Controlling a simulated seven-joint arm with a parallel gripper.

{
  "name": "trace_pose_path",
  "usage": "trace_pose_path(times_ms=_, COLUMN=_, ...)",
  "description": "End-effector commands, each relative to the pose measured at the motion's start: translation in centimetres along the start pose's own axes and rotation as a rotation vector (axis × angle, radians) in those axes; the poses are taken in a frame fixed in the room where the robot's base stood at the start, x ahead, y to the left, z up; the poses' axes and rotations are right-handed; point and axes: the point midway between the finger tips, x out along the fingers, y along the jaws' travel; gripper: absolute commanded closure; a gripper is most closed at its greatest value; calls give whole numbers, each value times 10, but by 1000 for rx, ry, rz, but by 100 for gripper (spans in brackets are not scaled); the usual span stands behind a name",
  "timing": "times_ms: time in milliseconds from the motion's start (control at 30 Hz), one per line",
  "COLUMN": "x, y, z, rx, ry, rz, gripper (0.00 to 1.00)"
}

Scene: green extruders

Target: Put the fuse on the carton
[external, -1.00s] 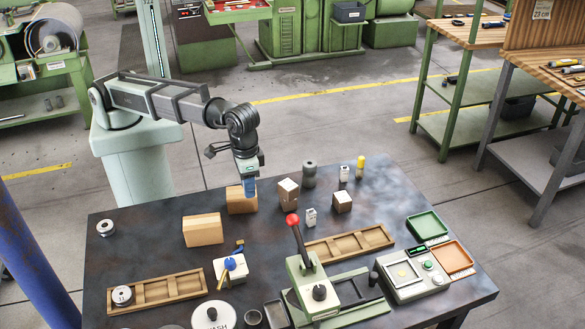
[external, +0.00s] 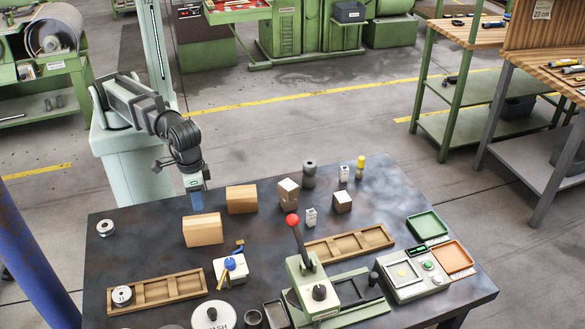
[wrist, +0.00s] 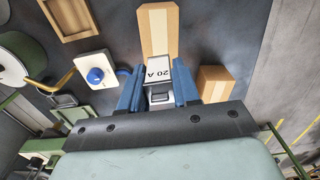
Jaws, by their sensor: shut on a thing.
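The fuse (wrist: 158,72), a small white block marked "20 A" with a dark part at its front, sits between the blue fingers of my gripper (wrist: 158,90), which is shut on it. In the external view my gripper (external: 196,201) hangs at the far-left side of the table, just behind the nearer tan carton (external: 203,230), and the fuse cannot be made out there. That carton (wrist: 158,28), with a pale tape strip, lies beyond the fuse in the wrist view. A second tan carton (external: 241,199) stands to the right and behind; it also shows in the wrist view (wrist: 213,82).
A white box with a blue knob (external: 230,268) and a wooden tray (external: 158,291) stand nearer the camera. White-and-brown blocks (external: 288,193) and a grey cylinder (external: 309,174) are to the right. A lever press (external: 311,285) is at the front. The table's left part is mostly clear.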

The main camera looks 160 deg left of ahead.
Motion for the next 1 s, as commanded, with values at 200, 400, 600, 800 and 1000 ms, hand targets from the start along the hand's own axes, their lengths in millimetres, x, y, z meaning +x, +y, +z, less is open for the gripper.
trace_pose_path(times_ms=200, x=18, y=0, z=0, rx=0, ry=0, rz=0, gripper=100)
trace_pose_path(times_ms=400, x=33, y=-1, z=0, rx=0, ry=-1, rz=-2, gripper=100)
trace_pose_path(times_ms=600, x=52, y=0, z=0, rx=0, ry=0, rz=-1, gripper=100)
trace_pose_path(times_ms=800, x=54, y=0, z=0, rx=0, ry=0, rz=1, gripper=100)
trace_pose_path(times_ms=1000, x=56, y=0, z=0, rx=0, ry=0, rz=0, gripper=100)
